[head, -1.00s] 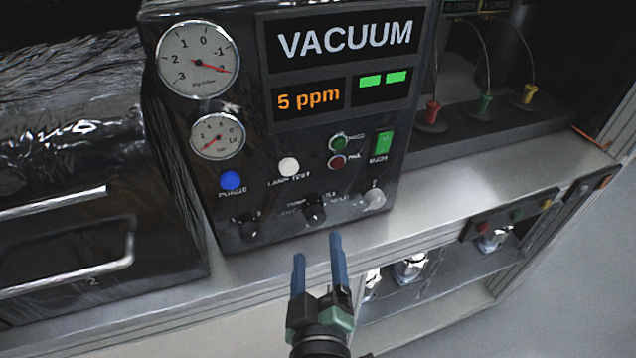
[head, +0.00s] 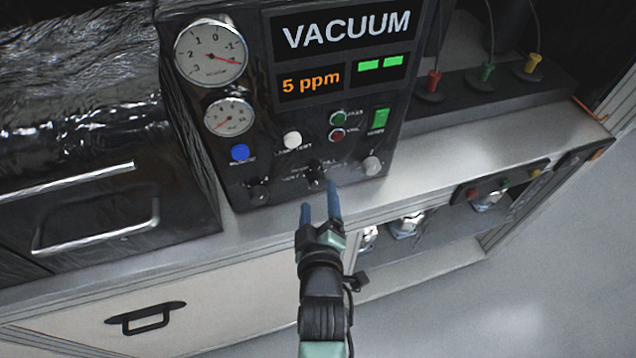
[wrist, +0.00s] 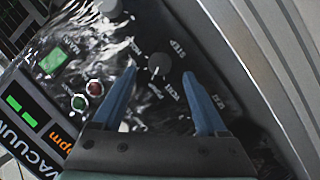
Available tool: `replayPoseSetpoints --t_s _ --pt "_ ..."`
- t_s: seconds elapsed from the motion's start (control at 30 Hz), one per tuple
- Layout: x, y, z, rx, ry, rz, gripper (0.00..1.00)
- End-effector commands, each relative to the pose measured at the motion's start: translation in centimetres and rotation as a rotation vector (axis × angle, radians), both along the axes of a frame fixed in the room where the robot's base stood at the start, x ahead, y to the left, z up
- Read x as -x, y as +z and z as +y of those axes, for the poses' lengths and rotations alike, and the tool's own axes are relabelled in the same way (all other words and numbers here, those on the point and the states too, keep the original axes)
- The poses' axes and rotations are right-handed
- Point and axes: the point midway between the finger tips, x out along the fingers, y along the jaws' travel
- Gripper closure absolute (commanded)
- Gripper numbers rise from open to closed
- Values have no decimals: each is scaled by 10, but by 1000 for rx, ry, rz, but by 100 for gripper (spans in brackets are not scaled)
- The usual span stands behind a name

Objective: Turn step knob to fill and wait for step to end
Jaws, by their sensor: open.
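The step knob (head: 316,178) is a small dark knob at the bottom middle of the black panel. It also shows in the wrist view (wrist: 158,65), with printed words around it, STEP and VENT among them. Its exact pointer direction is too small to tell. My gripper (head: 319,195) is open, its two blue fingers just in front of the knob. In the wrist view my gripper (wrist: 160,74) has one finger on either side of the knob, with nothing seen between them but the knob. The display (head: 346,40) reads VACUUM and 5 ppm, with two green bars.
A pale grey knob (head: 371,166) sits to the right and a dark knob (head: 257,190) to the left. Blue (head: 239,152) and white (head: 292,140) buttons, lamps and a green switch (head: 379,119) are above. A bench ledge (head: 420,185) runs below the panel.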

Motion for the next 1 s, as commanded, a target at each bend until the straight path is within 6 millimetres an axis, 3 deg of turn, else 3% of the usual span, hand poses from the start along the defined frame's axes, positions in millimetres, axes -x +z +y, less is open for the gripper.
replayPoseSetpoints --t_s 0.1,0.3,0.73,1.0 --pt "-18 -3 1 -1 0 -1 25" --pt "-36 -9 1 -1 0 -1 25" --pt "-42 -12 1 0 0 0 25" --pt "-42 -12 1 -1 0 0 73"
